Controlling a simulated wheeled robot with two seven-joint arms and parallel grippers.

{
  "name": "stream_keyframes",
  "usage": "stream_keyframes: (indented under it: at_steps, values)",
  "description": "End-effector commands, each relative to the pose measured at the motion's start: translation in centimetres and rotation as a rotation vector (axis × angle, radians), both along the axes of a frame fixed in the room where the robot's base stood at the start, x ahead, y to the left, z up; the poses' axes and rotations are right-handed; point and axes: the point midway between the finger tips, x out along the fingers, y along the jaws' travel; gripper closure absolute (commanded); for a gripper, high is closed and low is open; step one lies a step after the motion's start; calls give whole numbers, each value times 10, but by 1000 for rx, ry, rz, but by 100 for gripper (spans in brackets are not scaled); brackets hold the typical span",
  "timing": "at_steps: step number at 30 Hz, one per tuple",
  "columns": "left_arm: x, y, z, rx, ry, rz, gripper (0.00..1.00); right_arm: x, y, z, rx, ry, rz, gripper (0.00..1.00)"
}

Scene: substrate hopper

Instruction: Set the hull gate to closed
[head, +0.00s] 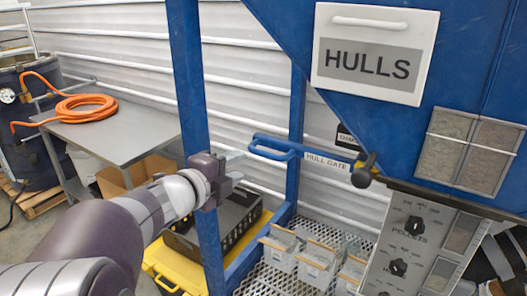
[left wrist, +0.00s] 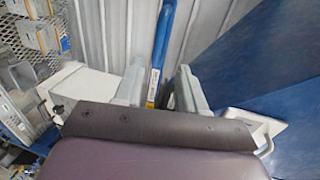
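The hull gate lever (head: 270,149) is a blue bar with a looped end, labelled HULL GATE (head: 326,164). It runs from a dark pivot knob (head: 364,170) leftward under the blue hopper. My left gripper (head: 238,167) is just left of the looped end, fingers pointing toward it. In the left wrist view the fingers (left wrist: 160,92) are apart, with a blue bar (left wrist: 163,40) showing in the gap between them. I cannot tell whether the bar lies inside the grip; no finger is seen closed on it. My right gripper does not show clearly.
A blue frame post (head: 190,80) stands close behind my left wrist. The HULLS sign (head: 368,62) hangs on the hopper above. Several small bins (head: 318,258) sit on a mesh shelf below. A dial panel (head: 410,240) is at lower right. A grey table (head: 115,130) stands at left.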

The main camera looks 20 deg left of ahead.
Motion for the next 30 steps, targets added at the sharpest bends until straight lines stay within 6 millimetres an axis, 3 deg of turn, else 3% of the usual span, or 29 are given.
stream_keyframes:
  at_steps: [9,15,27,28,30]
  values:
    - [74,-12,-15,-5,6,-6,60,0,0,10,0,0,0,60]
    - [105,-16,-22,-4,6,-4,60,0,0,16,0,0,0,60]
    - [116,-18,-26,-4,5,-2,60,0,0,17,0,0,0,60]
    - [116,-17,-26,-4,5,-2,63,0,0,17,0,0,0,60]
    - [116,-17,-26,-5,5,-2,86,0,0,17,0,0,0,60]
